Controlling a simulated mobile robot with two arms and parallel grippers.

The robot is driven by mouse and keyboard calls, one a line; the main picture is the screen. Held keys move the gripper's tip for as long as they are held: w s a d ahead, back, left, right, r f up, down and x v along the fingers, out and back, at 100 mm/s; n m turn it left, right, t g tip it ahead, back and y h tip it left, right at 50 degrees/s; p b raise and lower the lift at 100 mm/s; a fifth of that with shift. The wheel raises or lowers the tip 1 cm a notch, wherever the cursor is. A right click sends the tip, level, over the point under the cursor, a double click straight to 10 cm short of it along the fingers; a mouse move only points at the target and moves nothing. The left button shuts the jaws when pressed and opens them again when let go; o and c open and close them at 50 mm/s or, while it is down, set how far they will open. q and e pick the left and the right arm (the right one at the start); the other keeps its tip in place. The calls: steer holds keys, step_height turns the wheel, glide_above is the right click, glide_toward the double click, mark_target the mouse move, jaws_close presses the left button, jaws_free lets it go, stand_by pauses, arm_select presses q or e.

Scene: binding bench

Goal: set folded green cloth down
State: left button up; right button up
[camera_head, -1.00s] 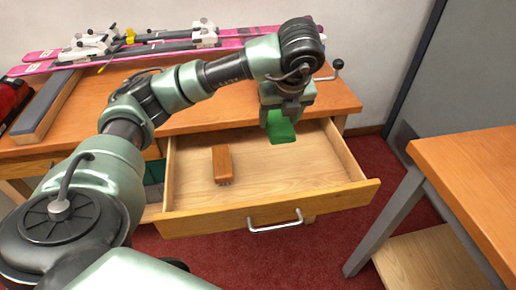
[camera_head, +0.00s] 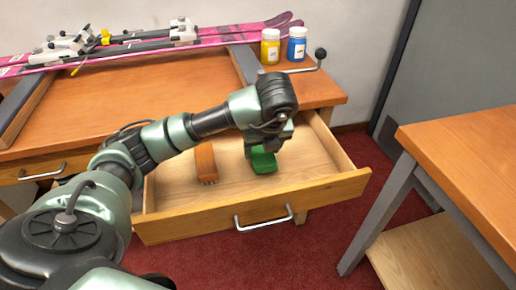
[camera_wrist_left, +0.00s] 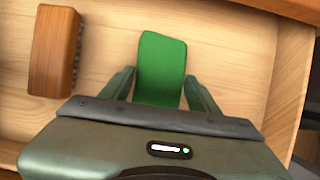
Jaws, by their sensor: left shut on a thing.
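The folded green cloth (camera_head: 263,164) is inside the open drawer, right of the wooden brush. My left gripper (camera_head: 262,149) reaches down into the drawer and is shut on the cloth. In the left wrist view the cloth (camera_wrist_left: 161,62) sticks out between the two fingers of my left gripper (camera_wrist_left: 160,85). The cloth is at or just above the drawer floor; I cannot tell whether it touches. The open drawer (camera_head: 310,191) has a pale wood floor and a metal handle. My right gripper is not in view.
The wooden brush (camera_head: 205,162) lies in the drawer; it also shows in the left wrist view (camera_wrist_left: 53,50). Yellow (camera_head: 270,47) and blue (camera_head: 296,44) jars stand on the bench (camera_head: 150,90) beside pink skis (camera_head: 225,30). Another table (camera_head: 470,150) stands at right. Drawer floor around the cloth is clear.

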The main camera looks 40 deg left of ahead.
arm_select(q)
steer(key=shift+w+a+f, duration=0.1)
steer(key=shift+f, duration=0.45)
steer(key=w+a, duration=0.2)
steer(key=a, duration=0.1)
steer(key=shift+w, duration=0.3)
steer(key=shift+s+f, duration=0.1)
steer(key=shift+f, duration=0.55)
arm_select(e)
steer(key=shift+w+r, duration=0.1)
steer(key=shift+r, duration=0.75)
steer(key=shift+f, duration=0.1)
arm_select(q)
steer(key=o, duration=0.8)
steer(key=shift+c, duration=0.2)
steer(key=o, duration=0.4)
steer(key=shift+d, duration=0.1)
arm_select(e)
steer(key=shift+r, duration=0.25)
